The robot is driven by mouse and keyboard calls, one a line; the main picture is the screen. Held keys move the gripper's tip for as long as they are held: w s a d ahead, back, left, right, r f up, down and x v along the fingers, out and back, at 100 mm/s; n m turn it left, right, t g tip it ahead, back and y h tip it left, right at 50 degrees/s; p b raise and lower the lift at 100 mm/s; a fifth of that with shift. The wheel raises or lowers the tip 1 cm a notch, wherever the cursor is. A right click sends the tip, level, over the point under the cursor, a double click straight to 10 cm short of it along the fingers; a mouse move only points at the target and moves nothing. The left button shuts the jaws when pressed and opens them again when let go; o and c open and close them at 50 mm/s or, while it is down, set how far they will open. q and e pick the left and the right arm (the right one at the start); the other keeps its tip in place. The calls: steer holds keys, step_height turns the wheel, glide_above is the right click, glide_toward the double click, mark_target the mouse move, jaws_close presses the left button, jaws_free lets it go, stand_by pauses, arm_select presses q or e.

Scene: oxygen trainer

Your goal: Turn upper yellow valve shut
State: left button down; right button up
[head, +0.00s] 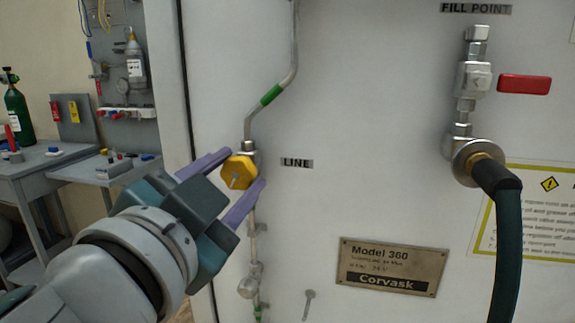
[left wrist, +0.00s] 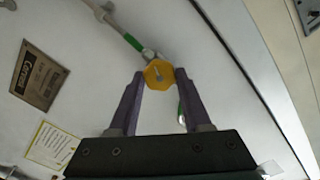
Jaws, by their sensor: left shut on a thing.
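The upper yellow valve (head: 239,172) is a hexagonal yellow knob on a thin metal pipe on the white panel, left of the "LINE" label. My left gripper (head: 247,170) has its two purple fingers on either side of the knob, shut on it. In the left wrist view the yellow knob (left wrist: 159,73) sits between the tips of the purple fingers (left wrist: 159,79). My right gripper is in neither view.
The pipe with a green band (head: 271,95) runs up from the valve. At right are a red lever (head: 524,84) and a dark hose (head: 507,250). A metal nameplate (head: 392,267) is low on the panel. A grey workbench (head: 85,165) stands at left.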

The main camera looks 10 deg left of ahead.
arm_select(q)
steer(key=m+p, duration=0.1)
steer(key=m, duration=0.2)
steer(key=shift+m, duration=0.4)
steer(key=m+p, duration=0.1)
steer(key=m, duration=0.2)
steer(key=shift+m, duration=0.3)
steer(key=m, duration=0.3)
steer(key=shift+m+p, duration=0.4)
steer(key=m+p, duration=0.1)
steer(key=m, duration=0.3)
steer(key=shift+f, duration=0.1)
steer(key=m+p, duration=0.1)
steer(key=m, duration=0.3)
steer(key=m+p, duration=0.1)
steer(key=m, duration=0.3)
steer(key=shift+m+p, duration=0.3)
steer(key=shift+p, duration=0.05)
steer(key=m+p, duration=0.1)
steer(key=m, duration=0.3)
steer(key=shift+a+p, duration=0.1)
steer(key=shift+p, duration=0.2)
steer(key=shift+f+m+p, duration=0.1)
steer(key=shift+m+p, duration=0.35)
steer(key=shift+m, duration=1.05)
